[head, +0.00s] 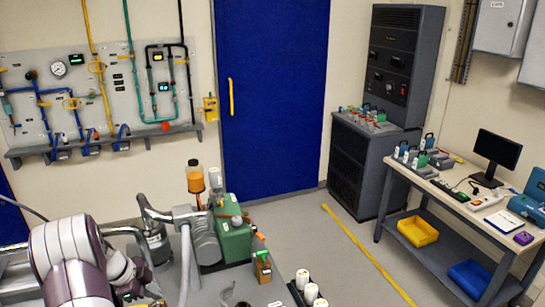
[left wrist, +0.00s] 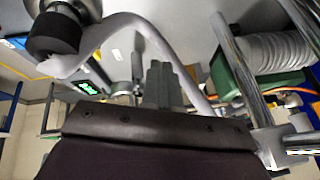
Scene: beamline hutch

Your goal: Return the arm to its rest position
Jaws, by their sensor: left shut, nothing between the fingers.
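My left arm comes in at the lower left of the head view, with white and dark purple links. My left gripper (left wrist: 161,84) shows in the left wrist view as two grey fingers close together, with nothing between them. In the head view the gripper end is partly hidden among my arm links and metal pipework. Pale pipes and a metal post stand close around the fingers in the left wrist view. My right gripper is in neither view.
A green pump-like unit (head: 234,239) with a ribbed grey hose (head: 204,240) stands right of my arm. An amber-filled bottle (head: 195,179) is behind it. White-capped bottles (head: 302,279) stand at the lower middle. Open floor lies before the blue door (head: 270,110); a workbench (head: 440,185) is at right.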

